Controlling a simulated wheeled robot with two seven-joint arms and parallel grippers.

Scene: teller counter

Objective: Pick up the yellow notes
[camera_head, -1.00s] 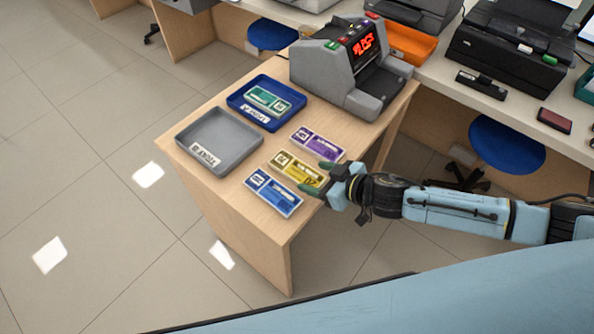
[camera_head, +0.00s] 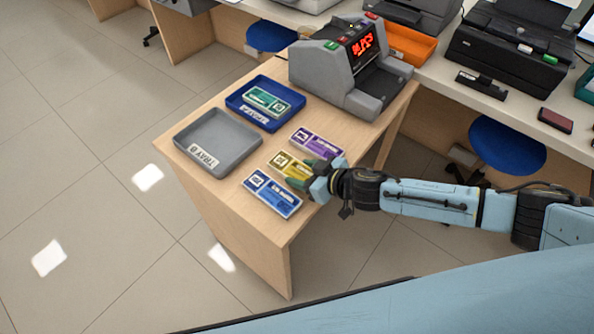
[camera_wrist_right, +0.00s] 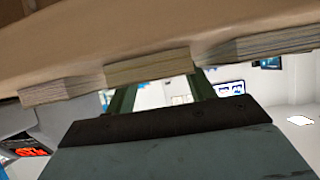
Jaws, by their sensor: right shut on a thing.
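The yellow notes (camera_head: 288,163) lie on the wooden table between the purple notes (camera_head: 314,141) and the blue notes (camera_head: 270,193). My right gripper (camera_head: 308,176) is at their right end, shut on them, and covers that end. In the right wrist view the edge of the yellow stack (camera_wrist_right: 148,68) shows at the two dark fingers (camera_wrist_right: 158,92). The notes appear to rest on the table still. My left gripper is not in view.
An empty grey tray (camera_head: 183,137) and a blue tray (camera_head: 232,98) holding green notes (camera_head: 266,99) stand on the table. A grey counting machine (camera_head: 322,72) stands at the back. The purple and blue notes lie close on both sides of the gripper.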

